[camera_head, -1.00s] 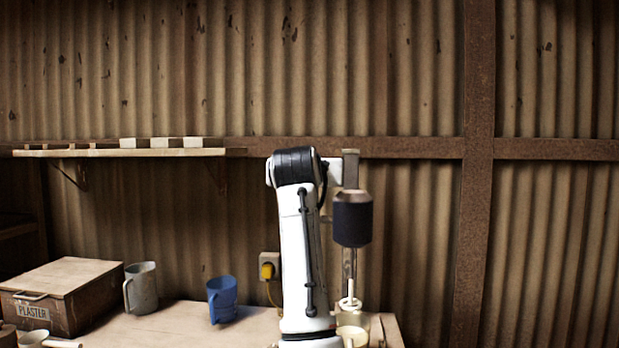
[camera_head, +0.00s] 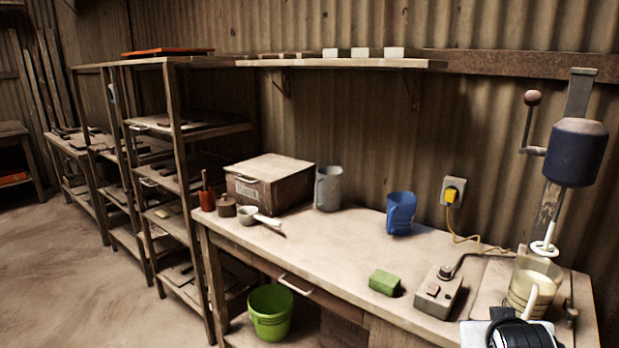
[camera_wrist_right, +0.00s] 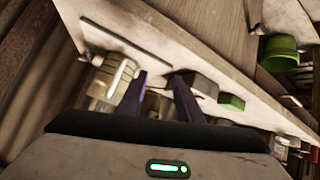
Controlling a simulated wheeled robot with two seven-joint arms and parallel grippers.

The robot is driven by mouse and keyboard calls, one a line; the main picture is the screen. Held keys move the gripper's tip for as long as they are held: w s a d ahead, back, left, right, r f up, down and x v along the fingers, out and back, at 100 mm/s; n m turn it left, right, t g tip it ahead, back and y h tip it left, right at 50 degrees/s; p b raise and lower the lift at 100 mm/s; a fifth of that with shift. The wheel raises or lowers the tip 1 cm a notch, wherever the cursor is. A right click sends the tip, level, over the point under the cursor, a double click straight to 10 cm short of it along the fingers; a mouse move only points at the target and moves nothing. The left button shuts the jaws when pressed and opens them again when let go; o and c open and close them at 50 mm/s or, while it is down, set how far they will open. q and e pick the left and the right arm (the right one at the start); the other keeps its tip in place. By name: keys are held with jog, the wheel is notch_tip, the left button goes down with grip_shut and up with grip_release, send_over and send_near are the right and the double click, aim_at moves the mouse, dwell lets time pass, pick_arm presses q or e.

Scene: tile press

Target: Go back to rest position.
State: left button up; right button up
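My right gripper (camera_wrist_right: 158,77) shows in the wrist view with its two dark purple fingers spread apart and nothing held between them. The bench lies beyond the fingers, with the clear jug of pale mix (camera_wrist_right: 108,82) by the left finger. In the head view a white and black part of my arm (camera_head: 515,335) shows at the bottom right edge, in front of the jug (camera_head: 535,285). The right gripper is outside the head view. My left gripper is in neither view.
The bench (camera_head: 340,255) carries a wooden plaster box (camera_head: 268,182), grey jug (camera_head: 328,188), blue jug (camera_head: 400,213), green sponge (camera_head: 384,282) and switch box (camera_head: 438,294). The mixer (camera_head: 577,152) stands over the clear jug. A green bucket (camera_head: 270,312) sits below. Shelving (camera_head: 175,150) stands left.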

jog(key=s+a+f+n+g+y, duration=0.15)
jog(key=s+a+f, duration=0.3)
jog(key=s, duration=0.55)
jog(key=s+a+f+n+g+y, duration=0.15)
jog(key=s+a+f, duration=0.35)
jog(key=s, duration=0.5)
jog(key=s+a+f+n+g+y, duration=0.1)
jog(key=s+a+f+g+y, duration=0.15)
jog(key=s+f, duration=0.55)
jog(key=w+a+f+t+y, duration=0.1)
jog(key=a+f+t, duration=0.3)
jog(key=f, duration=0.6)
jog(key=shift+w+a+f+t+y, duration=0.35)
jog(key=shift+a+y, duration=0.1)
jog(key=shift+a, duration=0.15)
jog(key=shift+r, duration=0.1)
